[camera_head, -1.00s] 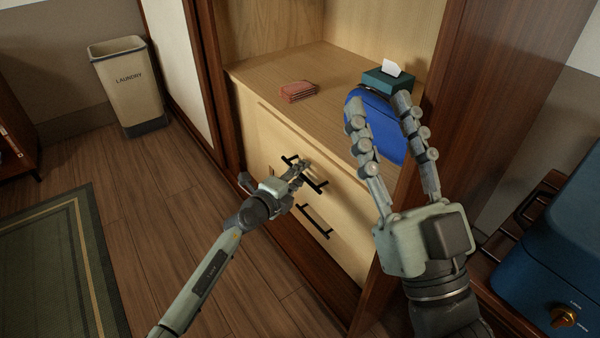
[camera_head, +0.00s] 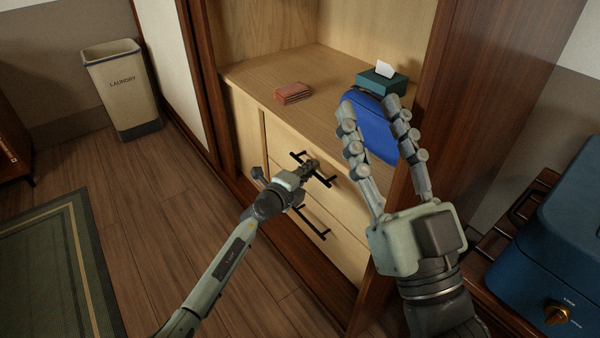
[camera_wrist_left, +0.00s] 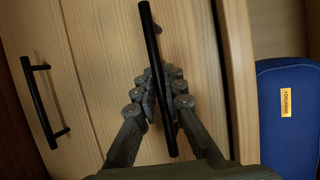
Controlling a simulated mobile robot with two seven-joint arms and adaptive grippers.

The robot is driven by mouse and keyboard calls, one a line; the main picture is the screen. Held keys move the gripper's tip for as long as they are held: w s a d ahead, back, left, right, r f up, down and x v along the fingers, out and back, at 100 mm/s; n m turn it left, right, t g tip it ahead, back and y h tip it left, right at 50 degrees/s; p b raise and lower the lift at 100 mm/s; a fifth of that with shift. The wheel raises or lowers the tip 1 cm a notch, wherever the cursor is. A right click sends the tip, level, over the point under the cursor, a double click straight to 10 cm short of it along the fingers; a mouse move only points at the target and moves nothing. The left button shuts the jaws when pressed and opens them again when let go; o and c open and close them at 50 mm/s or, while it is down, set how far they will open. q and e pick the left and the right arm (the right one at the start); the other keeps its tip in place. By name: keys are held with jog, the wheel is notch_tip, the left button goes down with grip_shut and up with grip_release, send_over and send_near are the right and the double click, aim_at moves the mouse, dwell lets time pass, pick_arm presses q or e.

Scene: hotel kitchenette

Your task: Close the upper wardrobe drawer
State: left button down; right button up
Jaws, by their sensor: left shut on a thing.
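The upper wardrobe drawer (camera_head: 285,140) has a pale wood front with a black bar handle (camera_head: 328,182). Its front looks about level with the lower drawer front; a small gap cannot be ruled out. My left gripper (camera_head: 312,167) is shut on the upper handle. In the left wrist view, the handle (camera_wrist_left: 150,40) runs between the fingers (camera_wrist_left: 163,85). The gripper hides part of the handle and drawer front. My right gripper (camera_head: 373,103) is open and empty, raised in front of the wardrobe.
The lower drawer has its own black handle (camera_head: 312,223). A laundry bin (camera_head: 122,90) stands left. The dark wardrobe side panel (camera_head: 475,90) rises at right.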

pick_arm(q)
jog(key=shift+w+d, duration=0.1)
jog(key=shift+w, duration=0.05)
jog(key=c, duration=1.6)
grip_release()
jog(key=v, duration=1.2)
